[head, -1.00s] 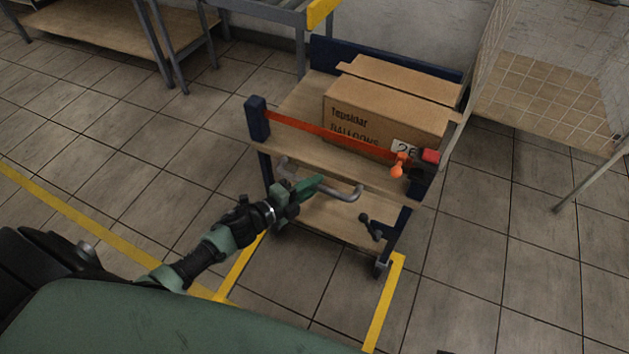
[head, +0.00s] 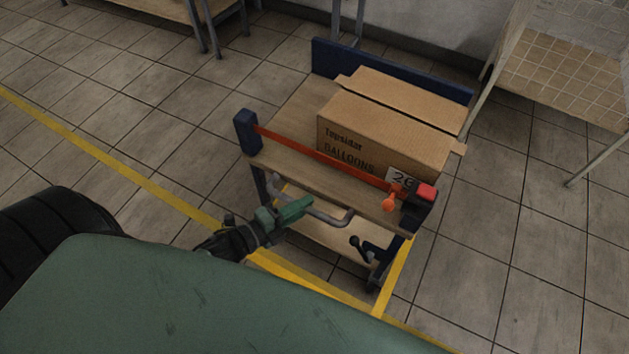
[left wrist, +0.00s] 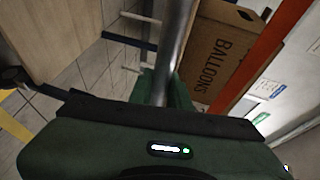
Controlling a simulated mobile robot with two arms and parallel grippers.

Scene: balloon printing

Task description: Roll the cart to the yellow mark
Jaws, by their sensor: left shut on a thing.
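The cart (head: 290,98) has wooden shelves and blue ends and stands in the middle of the head view. A cardboard box marked BALLOONS (head: 385,135) sits on its top shelf behind an orange strap (head: 320,158). My left gripper (head: 292,209) is shut on the cart's grey bar handle (head: 335,220); the handle also shows in the left wrist view (left wrist: 172,50). Yellow floor lines (head: 397,270) form a mark around the cart's near end, partly hidden by my green body. My right gripper is not in view.
A wooden-topped bench (head: 160,10) stands at the back left. A rack with a wire grid (head: 565,75) stands at the right, its leg close to the cart's far right. Tiled floor is clear on the left and at the front right.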

